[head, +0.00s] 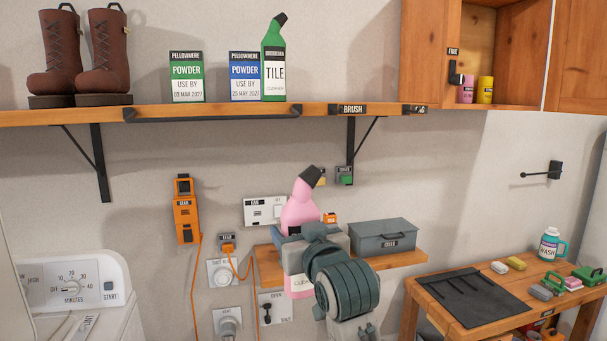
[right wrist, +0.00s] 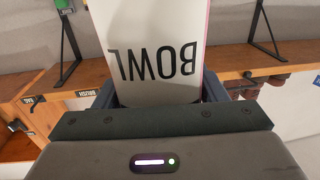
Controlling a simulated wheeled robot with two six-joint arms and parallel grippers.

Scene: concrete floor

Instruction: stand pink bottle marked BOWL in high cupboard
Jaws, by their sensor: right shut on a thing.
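The pink bottle (head: 299,213) with a dark angled cap is upright in the middle of the head view, in front of the small wall shelf. My right gripper (head: 308,240) is shut around its body and hides part of it. In the right wrist view the bottle's white label (right wrist: 158,62) reads BOWL, upside down in the picture, between the fingers (right wrist: 158,97). The high cupboard (head: 430,55) is at the top right of the head view, above and right of the bottle. Its visible bay is open and holds a pink canister (head: 466,89) and a yellow canister (head: 485,90). My left gripper is out of view.
A long wooden shelf (head: 300,112) left of the cupboard carries boots (head: 82,55), two powder boxes (head: 187,77) and a green TILE bottle (head: 273,60). A grey box (head: 383,236) sits on the small shelf (head: 405,260). A workbench (head: 530,290) stands lower right.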

